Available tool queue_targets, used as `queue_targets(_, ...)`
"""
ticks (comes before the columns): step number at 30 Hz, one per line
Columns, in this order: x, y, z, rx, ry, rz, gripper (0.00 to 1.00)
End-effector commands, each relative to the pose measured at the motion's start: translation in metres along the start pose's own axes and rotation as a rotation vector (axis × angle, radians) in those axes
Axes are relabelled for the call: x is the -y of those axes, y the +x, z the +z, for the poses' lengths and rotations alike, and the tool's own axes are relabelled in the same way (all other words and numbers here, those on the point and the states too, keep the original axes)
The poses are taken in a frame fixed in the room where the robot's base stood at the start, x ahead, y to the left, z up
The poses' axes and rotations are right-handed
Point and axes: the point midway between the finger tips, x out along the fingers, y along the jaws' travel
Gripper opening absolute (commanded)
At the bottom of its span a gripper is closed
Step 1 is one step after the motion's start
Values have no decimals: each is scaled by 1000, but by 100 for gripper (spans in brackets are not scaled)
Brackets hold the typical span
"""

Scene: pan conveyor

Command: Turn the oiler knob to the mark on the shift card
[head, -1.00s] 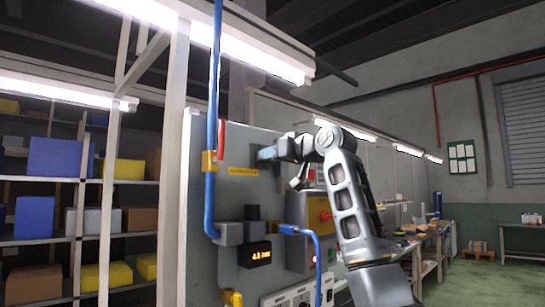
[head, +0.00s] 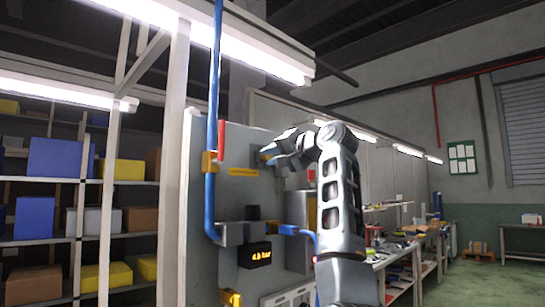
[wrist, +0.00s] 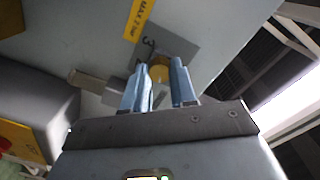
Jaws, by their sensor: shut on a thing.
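In the wrist view a small round brass-coloured knob (wrist: 160,74) sits against a darker grey square plate on the panel, with a dark numeral, seemingly a 3, beside it. My gripper (wrist: 161,64) has its two blue-grey fingers on either side of the knob, shut on it. In the head view my gripper (head: 267,153) is at the upper part of the grey panel (head: 236,195), right of a yellow label strip (head: 243,172). The knob is hidden there. Its pointer cannot be made out. I cannot identify the shift card.
A blue pipe (head: 212,120) with a red handle (head: 221,138) runs down the panel's left side. A lit display (head: 261,256) sits lower on the panel. A grey box (head: 297,208) is partly behind my arm. Shelves with boxes stand left; open floor lies right.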

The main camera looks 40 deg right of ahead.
Motion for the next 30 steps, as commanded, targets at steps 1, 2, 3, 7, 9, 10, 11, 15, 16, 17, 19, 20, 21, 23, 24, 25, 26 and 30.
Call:
queue_targets(1,0,0,-1,-2,21,-1,0)
queue_targets(2,0,0,-1,-2,31,-1,0)
queue_targets(3,0,0,-1,-1,43,-1,0)
queue_targets(7,0,-1,-2,0,73,-1,0)
queue_targets(9,0,-1,-2,0,82,-1,0)
queue_targets(10,0,-1,-2,0,85,-1,0)
queue_targets(11,0,-1,-2,0,87,-1,0)
queue_targets(15,0,-1,-2,0,91,-1,0)
queue_targets(16,0,-1,-2,0,91,-1,0)
queue_targets(17,0,-1,-2,0,91,-1,0)
queue_targets(19,0,-1,-2,-1,90,-1,0)
queue_targets(20,0,-1,-2,-1,90,-1,0)
queue_targets(21,0,-1,-2,-1,90,-1,0)
queue_targets(23,0,-1,-2,-1,90,-1,28)
queue_targets(24,0,-1,-2,-1,89,-1,32)
queue_targets(25,0,-1,-2,0,89,-1,35)
queue_targets(26,0,-1,-2,0,89,-1,38)
queue_targets(30,0,-1,-1,1,89,-1,51)
